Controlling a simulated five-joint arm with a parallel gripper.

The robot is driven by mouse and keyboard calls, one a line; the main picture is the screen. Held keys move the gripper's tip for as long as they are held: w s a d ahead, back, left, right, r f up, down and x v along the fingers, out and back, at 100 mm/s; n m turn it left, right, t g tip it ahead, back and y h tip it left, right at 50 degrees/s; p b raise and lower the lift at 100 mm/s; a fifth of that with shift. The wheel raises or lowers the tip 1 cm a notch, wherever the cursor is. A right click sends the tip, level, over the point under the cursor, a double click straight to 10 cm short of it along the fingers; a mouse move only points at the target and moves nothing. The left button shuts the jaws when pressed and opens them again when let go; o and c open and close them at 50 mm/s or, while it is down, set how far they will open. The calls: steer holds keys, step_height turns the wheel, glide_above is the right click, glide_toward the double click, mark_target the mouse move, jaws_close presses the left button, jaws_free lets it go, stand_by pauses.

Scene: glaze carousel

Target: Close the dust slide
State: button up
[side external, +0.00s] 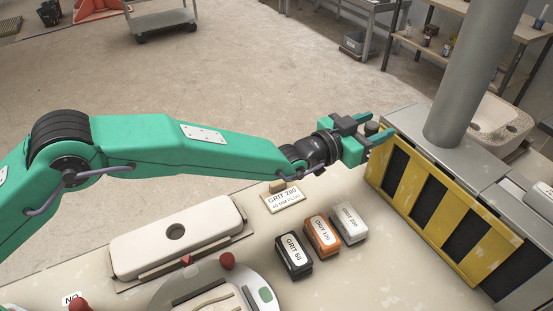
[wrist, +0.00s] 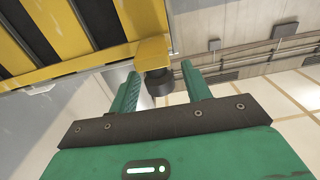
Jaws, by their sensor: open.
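The yellow-and-black striped panel (side external: 430,205), apparently the dust slide, runs along the grey housing at the right of the side view. It also shows at the upper left of the wrist view (wrist: 70,62). A dark round knob (wrist: 158,82) sits on a yellow tab (wrist: 152,52) at the panel's end; in the side view the knob (side external: 371,127) is at the panel's far end. My green gripper (side external: 375,128) is open there, with a finger on either side of the knob. In the wrist view the knob appears between the fingers (wrist: 160,73), closer to the left one. Contact cannot be told.
A grey pipe (side external: 470,75) rises from the housing behind the panel. A cream slab (side external: 178,238) and a round carousel (side external: 215,290) are nearer.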

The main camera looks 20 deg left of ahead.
jaws_close()
steer(key=shift+m+g+h, duration=0.4)
steer(key=shift+g, duration=0.1)
steer(key=shift+s+d, duration=1.95)
steer(key=shift+c, duration=0.7)
jaws_free()
steer(key=shift+o, duration=0.7)
steer(key=shift+a, duration=0.1)
steer(key=shift+a, duration=0.15)
steer(key=v, duration=0.7)
steer(key=shift+s, duration=0.25)
